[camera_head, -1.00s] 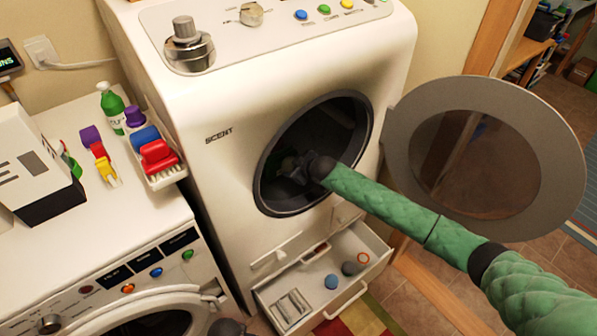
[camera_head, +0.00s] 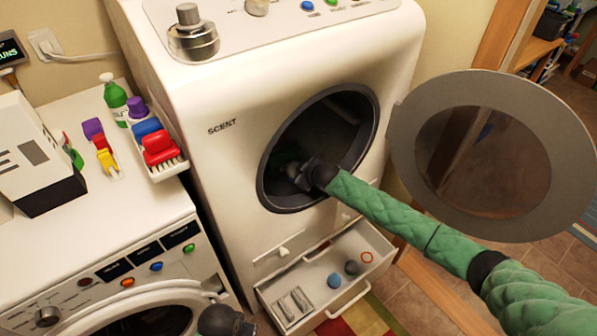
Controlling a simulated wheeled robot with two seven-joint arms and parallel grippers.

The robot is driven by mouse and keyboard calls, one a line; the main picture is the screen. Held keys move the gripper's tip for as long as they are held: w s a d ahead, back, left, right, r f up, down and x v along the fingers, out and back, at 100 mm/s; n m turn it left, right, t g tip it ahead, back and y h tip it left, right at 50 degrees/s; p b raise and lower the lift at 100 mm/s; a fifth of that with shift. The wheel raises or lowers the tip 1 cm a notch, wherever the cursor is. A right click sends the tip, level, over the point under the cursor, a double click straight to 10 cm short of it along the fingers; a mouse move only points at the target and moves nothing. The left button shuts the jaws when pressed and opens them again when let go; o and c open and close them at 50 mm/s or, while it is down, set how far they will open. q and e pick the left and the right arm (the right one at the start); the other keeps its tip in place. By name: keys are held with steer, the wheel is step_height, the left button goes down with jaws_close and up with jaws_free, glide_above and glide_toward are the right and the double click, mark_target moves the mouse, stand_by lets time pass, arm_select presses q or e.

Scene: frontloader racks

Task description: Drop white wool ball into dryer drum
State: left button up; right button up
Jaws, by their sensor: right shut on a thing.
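The dryer is the tall white machine with its round front opening uncovered; the dark drum (camera_head: 345,125) lies inside. My right arm reaches in from the lower right. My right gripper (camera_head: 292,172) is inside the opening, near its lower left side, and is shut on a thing.
The round dryer door (camera_head: 408,135) stands open at the right, above my right arm. An open drawer (camera_head: 352,301) below holds a blue ball (camera_head: 334,280), a grey ball (camera_head: 351,268) and a red ring (camera_head: 366,257). A lower washer (camera_head: 165,235) stands at the left with bottles and trays.

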arm_select(q)
steer(key=shift+a, duration=0.1)
arm_select(e)
steer(key=o, duration=1)
steer(key=shift+c, duration=0.2)
arm_select(q)
steer(key=shift+a+f, duration=0.2)
steer(key=shift+a, duration=0.1)
arm_select(e)
steer(key=shift+o, duration=0.4)
steer(key=shift+o, duration=0.5)
steer(key=shift+o, duration=1.3)
arm_select(q)
steer(key=shift+d, duration=0.2)
steer(key=shift+d+r, duration=0.1)
steer(key=shift+d, duration=0.15)
steer(key=shift+a+r, duration=0.25)
arm_select(e)
steer(key=shift+s+r, duration=0.1)
steer(key=shift+r, duration=0.05)
